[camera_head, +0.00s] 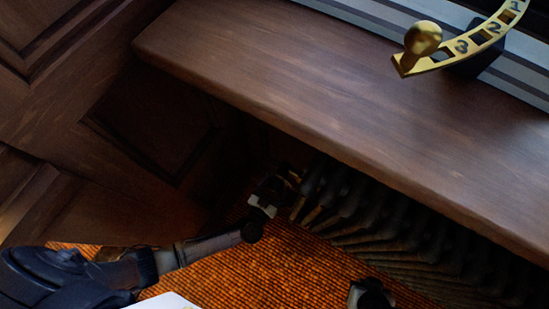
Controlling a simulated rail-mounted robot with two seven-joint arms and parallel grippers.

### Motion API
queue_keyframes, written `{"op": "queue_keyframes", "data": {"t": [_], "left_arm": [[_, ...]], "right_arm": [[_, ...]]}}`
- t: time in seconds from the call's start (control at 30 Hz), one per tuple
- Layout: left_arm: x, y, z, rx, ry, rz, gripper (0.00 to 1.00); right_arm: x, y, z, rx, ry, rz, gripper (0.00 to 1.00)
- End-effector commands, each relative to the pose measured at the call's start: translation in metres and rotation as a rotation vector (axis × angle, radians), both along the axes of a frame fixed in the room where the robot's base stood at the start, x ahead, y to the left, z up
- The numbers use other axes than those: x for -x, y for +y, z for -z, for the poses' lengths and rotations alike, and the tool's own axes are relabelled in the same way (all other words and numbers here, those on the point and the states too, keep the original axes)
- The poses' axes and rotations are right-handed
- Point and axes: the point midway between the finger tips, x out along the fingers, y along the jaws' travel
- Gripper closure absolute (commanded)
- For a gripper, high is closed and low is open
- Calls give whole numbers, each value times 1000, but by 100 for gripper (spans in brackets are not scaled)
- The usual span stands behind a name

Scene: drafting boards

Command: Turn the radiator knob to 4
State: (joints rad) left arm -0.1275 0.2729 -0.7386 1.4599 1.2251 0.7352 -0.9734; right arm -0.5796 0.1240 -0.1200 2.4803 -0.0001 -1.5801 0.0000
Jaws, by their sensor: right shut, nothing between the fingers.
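The dark ribbed radiator (345,205) stands under the wooden sill. My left gripper (277,187) reaches to its near left end, where it is dark. A small dark form lies at the gripper's tips; I cannot tell whether it is the radiator knob, nor read a number there. Whether the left fingers are open or shut is unclear. My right gripper (371,294) is at the bottom edge, partly cut off, shut and empty, in front of the radiator.
The thick wooden sill (330,85) overhangs the radiator and limits room above the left gripper. Dark wood panelling (150,120) closes off the left. An orange woven floor covering (260,270) lies below. A white sheet-like corner (165,301) shows at the bottom edge.

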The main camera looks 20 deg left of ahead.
Motion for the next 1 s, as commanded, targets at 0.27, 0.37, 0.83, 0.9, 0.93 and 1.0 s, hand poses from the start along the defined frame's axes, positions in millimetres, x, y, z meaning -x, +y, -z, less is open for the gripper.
{"op": "queue_keyframes", "data": {"t": [0.27,0.37,0.83,0.9,0.93,1.0], "left_arm": [[0,0,0,0,0,0,50],[0,0,0,0,0,0,60],[1,0,0,77,7,0,71],[1,0,0,122,12,-1,71],[1,0,0,144,13,-1,71],[0,-1,-1,203,18,-2,71]], "right_arm": [[0,-1,0,3,1,-1,100],[0,-1,0,2,1,-2,100],[0,2,-2,-8,1,5,100],[0,3,-3,-8,1,6,100],[0,3,-3,-8,1,6,100],[0,2,-4,-8,1,6,100]]}}
